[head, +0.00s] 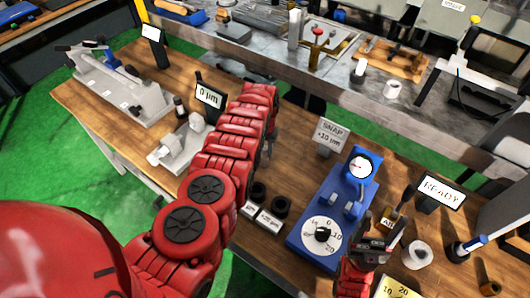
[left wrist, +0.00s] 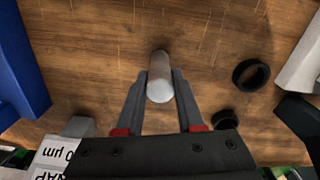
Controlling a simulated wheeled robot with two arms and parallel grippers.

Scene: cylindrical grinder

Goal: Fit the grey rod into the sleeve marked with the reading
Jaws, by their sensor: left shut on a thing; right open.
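My left gripper (left wrist: 160,92) is shut on the grey rod (left wrist: 160,85), seen nearly end-on over the bench in the left wrist view. In the head view my red left arm hides the rod. Two black ring-shaped sleeves stand on the bench, a left one (head: 258,190) and a right one (head: 281,204). White labels (head: 248,210) (head: 269,220) lie in front of them, too small to read. In the left wrist view the sleeves (left wrist: 250,76) (left wrist: 226,118) are right of the rod, apart from it. My right gripper (head: 377,238) is open beside the blue gauge.
The blue gauge (head: 311,238) has a round dial (head: 361,167) and a numbered disc. A card (head: 332,131) reads "SNAP +10 µm". A grey fixture (head: 180,147) stands left of my arm. Bare wood lies around the sleeves.

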